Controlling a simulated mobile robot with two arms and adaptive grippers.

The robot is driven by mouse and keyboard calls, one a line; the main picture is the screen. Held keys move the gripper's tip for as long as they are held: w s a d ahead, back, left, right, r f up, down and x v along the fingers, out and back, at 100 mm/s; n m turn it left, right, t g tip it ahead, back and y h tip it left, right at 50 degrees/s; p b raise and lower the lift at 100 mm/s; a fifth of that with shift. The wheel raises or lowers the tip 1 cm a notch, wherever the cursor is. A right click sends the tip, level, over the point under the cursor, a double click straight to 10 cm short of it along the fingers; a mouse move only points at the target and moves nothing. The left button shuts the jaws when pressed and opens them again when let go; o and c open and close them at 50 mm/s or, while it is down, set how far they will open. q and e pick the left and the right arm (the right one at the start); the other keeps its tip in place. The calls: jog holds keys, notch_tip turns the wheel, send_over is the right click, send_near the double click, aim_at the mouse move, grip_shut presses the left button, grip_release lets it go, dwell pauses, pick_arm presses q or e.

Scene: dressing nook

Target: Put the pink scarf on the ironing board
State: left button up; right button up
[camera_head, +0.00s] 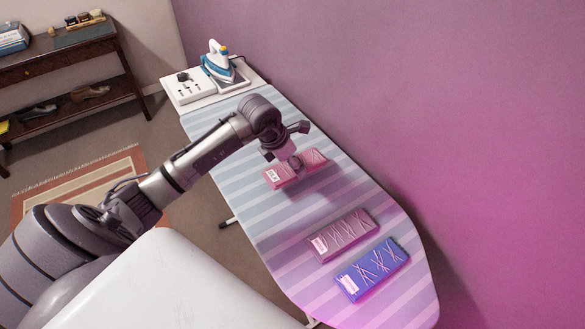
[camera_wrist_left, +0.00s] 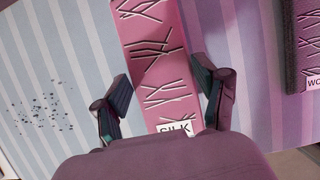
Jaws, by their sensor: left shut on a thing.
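The pink scarf (camera_head: 313,157) is a flat folded bundle with pale crossing lines and a white label. It is at the middle of the striped ironing board (camera_head: 262,205), lying on it or just above it; I cannot tell which. My left gripper (camera_head: 296,163) reaches down over the scarf and is shut on it. In the left wrist view the pink scarf (camera_wrist_left: 152,45) runs between the two fingers of my left gripper (camera_wrist_left: 165,92), its label reading "SILK". My right gripper is not in view.
A mauve scarf (camera_head: 343,235) and a blue scarf (camera_head: 372,268) lie on the board's near end. A blue-and-white iron (camera_head: 219,64) stands on the far end's white rest. A purple wall runs along the right. A dark shelf table (camera_head: 62,56) stands back left.

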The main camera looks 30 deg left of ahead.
aim_at(288, 168)
pick_arm(q)
jog(key=shift+f, duration=0.35)
notch_tip(288, 168, down, 2)
jog(key=shift+s+f+p, duration=0.1)
jog(key=shift+f+p, duration=0.05)
jog(key=shift+p, duration=0.45)
jog(key=shift+f, duration=0.5)
jog(key=shift+f, duration=0.2)
jog(key=o, duration=1.1)
jog(key=shift+r, duration=0.1)
